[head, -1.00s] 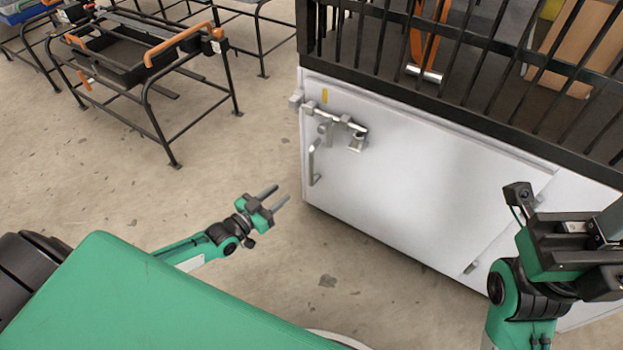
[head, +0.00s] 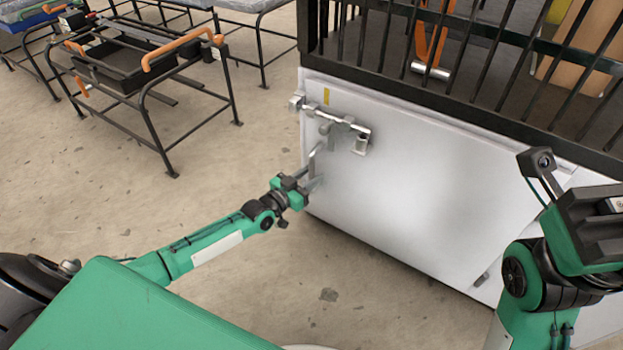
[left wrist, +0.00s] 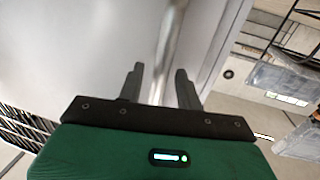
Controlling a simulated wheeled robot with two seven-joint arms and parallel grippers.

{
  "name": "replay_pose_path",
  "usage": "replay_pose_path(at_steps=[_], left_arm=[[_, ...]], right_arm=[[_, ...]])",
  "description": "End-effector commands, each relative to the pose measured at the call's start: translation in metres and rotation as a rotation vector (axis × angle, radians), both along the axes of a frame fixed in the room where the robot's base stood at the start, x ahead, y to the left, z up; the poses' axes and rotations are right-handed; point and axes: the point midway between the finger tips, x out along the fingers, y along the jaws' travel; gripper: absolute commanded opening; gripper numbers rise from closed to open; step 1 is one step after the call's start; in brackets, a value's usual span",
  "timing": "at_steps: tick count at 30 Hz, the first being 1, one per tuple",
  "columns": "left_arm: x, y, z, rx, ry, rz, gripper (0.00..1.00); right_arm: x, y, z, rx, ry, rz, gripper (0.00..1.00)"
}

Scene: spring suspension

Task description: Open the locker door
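The white locker door (head: 420,190) fills the front of the cabinet below a black barred cage. A metal latch bolt (head: 338,126) sits at its upper left, and an upright bar handle (head: 312,160) is below the latch. My left gripper (head: 313,181) is at the handle's lower part. In the left wrist view the handle (left wrist: 168,50) runs up between the two spread fingers of the gripper (left wrist: 161,84), which look open around it. Contact cannot be told. My right gripper (head: 600,225) is at the right, in front of the cabinet; its fingers are not clear.
The black barred cage (head: 450,60) stands above the door. A black metal frame table with orange handles (head: 150,60) is at the upper left. The concrete floor (head: 230,290) left of and before the door is clear.

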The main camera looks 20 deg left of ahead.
Motion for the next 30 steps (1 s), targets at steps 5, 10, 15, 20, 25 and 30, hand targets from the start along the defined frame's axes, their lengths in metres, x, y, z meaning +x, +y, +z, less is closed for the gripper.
replay_pose_path(at_steps=[5, 10, 15, 20, 25, 30], left_arm=[[0.0084, -0.0033, -0.0003, -0.001, 0.0, 0.0, 0.35], [0.009, -0.0036, 0.0002, -0.001, 0.001, 0.0, 0.35], [0.0088, -0.0035, 0.0002, -0.001, 0.001, 0.0, 0.22], [0.0088, -0.0034, 0.0002, -0.001, 0.001, 0.0, 0.0], [0.0083, -0.0034, 0.0004, -0.001, 0.001, 0.0, 0.0], [0.0041, -0.0035, 0.0018, -0.002, 0.002, 0.008, 0.0]], right_arm=[[-0.0002, -0.0006, 0.001, 0.004, -0.005, 0.0, 0.0], [-0.0001, -0.0007, 0.0018, 0.004, -0.005, 0.0, 0.0], [-0.0001, -0.0006, 0.0018, 0.004, -0.005, 0.0, 0.0], [-0.0002, -0.0006, 0.0018, 0.004, -0.005, 0.0, 0.0], [-0.0002, -0.0007, 0.0023, 0.005, -0.006, 0.0, 0.0], [-0.0017, -0.0011, 0.0071, 0.007, -0.012, 0.0, 0.0]])
